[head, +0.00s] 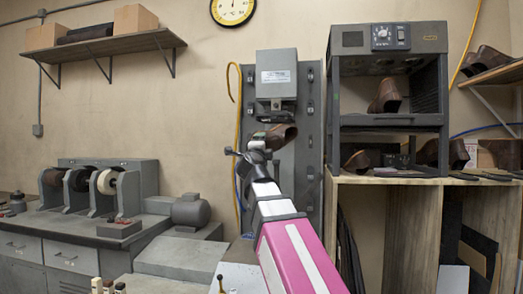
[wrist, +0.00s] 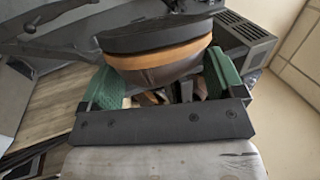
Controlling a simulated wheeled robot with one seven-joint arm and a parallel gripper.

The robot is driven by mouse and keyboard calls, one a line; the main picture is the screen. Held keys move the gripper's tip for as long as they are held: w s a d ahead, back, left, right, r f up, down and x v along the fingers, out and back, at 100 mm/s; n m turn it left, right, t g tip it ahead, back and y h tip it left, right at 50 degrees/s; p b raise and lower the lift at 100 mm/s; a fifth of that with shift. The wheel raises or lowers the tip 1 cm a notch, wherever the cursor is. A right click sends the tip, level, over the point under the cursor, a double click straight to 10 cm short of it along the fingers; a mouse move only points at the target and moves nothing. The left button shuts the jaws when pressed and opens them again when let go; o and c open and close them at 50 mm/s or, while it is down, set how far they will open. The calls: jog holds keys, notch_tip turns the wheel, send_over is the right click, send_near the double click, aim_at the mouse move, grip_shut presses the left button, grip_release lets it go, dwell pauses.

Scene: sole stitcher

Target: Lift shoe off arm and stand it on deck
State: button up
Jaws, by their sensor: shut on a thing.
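A brown shoe (head: 281,136) is at the front of the grey stitcher (head: 276,77), just below its head. In the wrist view the shoe (wrist: 165,66) shows its dark sole and tan edge band toward the top, with brown upper below. My gripper (head: 257,143) is shut on the shoe, its green-padded fingers (wrist: 160,82) on either side of it. The stitcher's arm is hidden behind the shoe and my gripper, so I cannot tell whether the shoe touches it. I cannot make out for sure which surface is the deck.
A dark open-fronted cabinet (head: 350,120) with a shoe (head: 386,96) inside stands close on the right, on a wooden bench (head: 392,180). More shoes are on that bench. A finishing machine with wheels (head: 103,182) is at the left. A shelf (head: 108,44) is above left.

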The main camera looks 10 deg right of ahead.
jog(key=n, duration=0.9)
dwell(0.4)
jog(key=n, duration=0.9)
